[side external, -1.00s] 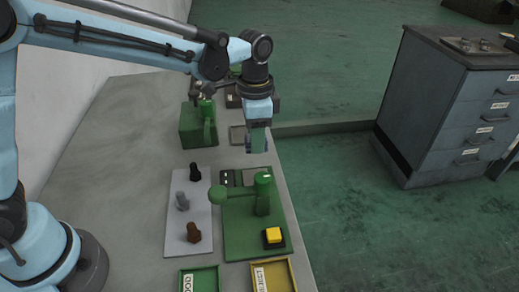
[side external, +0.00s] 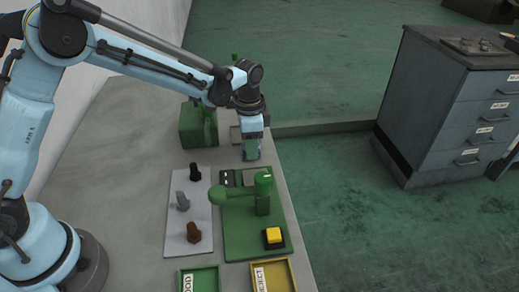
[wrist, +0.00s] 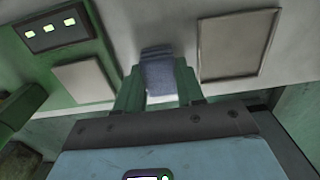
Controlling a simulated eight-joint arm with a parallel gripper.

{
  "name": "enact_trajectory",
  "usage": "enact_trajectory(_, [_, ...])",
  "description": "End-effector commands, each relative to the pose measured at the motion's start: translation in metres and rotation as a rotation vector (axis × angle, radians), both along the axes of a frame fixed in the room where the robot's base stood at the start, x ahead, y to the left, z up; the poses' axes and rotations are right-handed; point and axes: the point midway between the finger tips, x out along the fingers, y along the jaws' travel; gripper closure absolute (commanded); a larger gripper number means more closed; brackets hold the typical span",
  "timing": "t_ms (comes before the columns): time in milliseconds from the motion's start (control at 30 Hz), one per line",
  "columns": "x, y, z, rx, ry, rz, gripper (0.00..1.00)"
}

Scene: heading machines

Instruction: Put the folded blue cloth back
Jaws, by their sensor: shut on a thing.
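My gripper (side external: 251,154) is low at the right edge of the bench in the side view, behind the green machine board. In the wrist view my gripper (wrist: 160,85) has its green fingers shut on the folded blue cloth (wrist: 159,72), which sits between the fingertips. In the side view the cloth is mostly hidden by the fingers. Whether the cloth touches the bench is not clear. A pale flat panel with a thin dark border (wrist: 235,47) lies right of the cloth in the wrist view, apart from it.
The green board (side external: 240,238) carries a green post-and-arm machine and a yellow button (side external: 273,235). A grey mat (side external: 177,215) with several pegs is beside it. A green box machine (side external: 192,127) stands behind. Green (side external: 199,267) and yellow (side external: 287,277) trays are in front.

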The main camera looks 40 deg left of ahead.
Motion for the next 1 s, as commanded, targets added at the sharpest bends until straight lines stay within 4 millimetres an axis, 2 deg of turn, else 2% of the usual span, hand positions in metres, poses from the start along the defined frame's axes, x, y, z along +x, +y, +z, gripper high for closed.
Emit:
enact_trajectory(167, [0.000, 0.000, -0.003, 0.000, 0.000, 0.000, 0.91])
enact_trajectory(200, [0.000, 0.000, -0.003, 0.000, 0.000, 0.000, 0.61])
enact_trajectory(367, [0.000, 0.000, -0.003, 0.000, 0.000, 0.000, 0.37])
enact_trajectory(733, [0.000, 0.000, 0.002, 0.000, 0.000, 0.000, 0.37])
enact_trajectory(867, [0.000, 0.000, 0.019, 0.000, 0.000, 0.000, 0.37])
enact_trajectory(1000, [0.000, 0.000, 0.048, 0.000, 0.000, 0.000, 0.37])
